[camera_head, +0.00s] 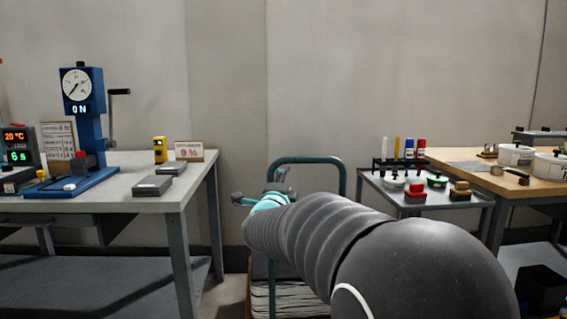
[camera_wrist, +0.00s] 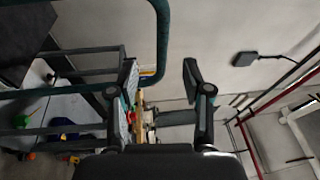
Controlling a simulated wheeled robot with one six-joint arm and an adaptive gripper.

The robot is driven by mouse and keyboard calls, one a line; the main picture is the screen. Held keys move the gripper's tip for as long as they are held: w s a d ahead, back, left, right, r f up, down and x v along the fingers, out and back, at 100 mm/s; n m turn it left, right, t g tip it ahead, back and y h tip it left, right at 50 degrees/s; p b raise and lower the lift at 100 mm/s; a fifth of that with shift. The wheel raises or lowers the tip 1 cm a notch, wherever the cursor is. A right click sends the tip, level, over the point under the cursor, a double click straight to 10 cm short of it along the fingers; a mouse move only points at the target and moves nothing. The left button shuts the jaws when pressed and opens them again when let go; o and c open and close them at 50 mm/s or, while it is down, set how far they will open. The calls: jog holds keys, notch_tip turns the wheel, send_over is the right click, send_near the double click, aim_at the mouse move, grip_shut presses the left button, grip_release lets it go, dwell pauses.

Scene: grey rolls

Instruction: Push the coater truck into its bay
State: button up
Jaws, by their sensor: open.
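A truck with a teal tubular handle (camera_head: 306,160) stands between the two benches; it appears to be the coater truck. A stack of pale sheets (camera_head: 285,300) shows low on it, and my arm hides much of the rest. My gripper (camera_head: 262,187) is at the handle's left side in the head view. In the wrist view my gripper (camera_wrist: 160,80) is open with nothing between its fingers. The teal handle (camera_wrist: 162,40) curves just above and left of the fingers there; I cannot tell whether they touch. I cannot make out the bay's limits.
A grey bench (camera_head: 120,198) with a blue dial press (camera_head: 86,130) stands on the left. A small grey side table (camera_head: 440,198) with markers and stamps stands right, beside a wooden bench (camera_head: 480,168). A plain wall (camera_head: 310,80) closes the back.

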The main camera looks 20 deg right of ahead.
aim_at(304, 162)
jog(key=w+d+m+h+p, duration=0.1)
jog(key=w+d, duration=0.2)
jog(key=w+d+r+m, duration=0.1)
jog(key=w+d, duration=0.3)
jog(key=w+d+r+m+g+h+p, duration=0.1)
jog(key=w+d, duration=0.3)
jog(key=shift+w+r+h+p, duration=0.1)
jog(key=shift+h+p, duration=0.2)
grip_shut()
